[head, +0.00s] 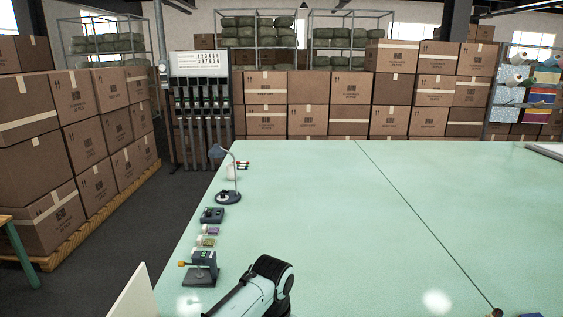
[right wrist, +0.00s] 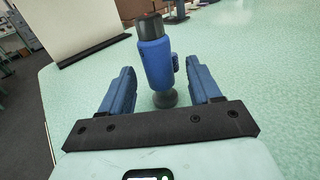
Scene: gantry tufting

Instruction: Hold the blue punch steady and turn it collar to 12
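The blue punch (right wrist: 154,64) stands upright, leaning slightly in the right wrist view, with a dark cap on top, a small blue part on its right side and a dark round foot on the table. My right gripper (right wrist: 163,80) is open, with its blue fingers on either side of the punch's lower part and gaps to both fingers. I cannot make out any collar numbers. In the head view, only small dark and blue bits show at the bottom right edge, too cut off to identify. My left gripper is not in view; only a link of my arm shows.
The pale green table (head: 330,200) is mostly clear. A lamp (head: 228,190), a dark box (head: 212,215) and a small device with an orange knob (head: 201,268) line its left edge. Stacked cartons (head: 305,105) stand behind. A white panel (head: 135,295) rises at the lower left.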

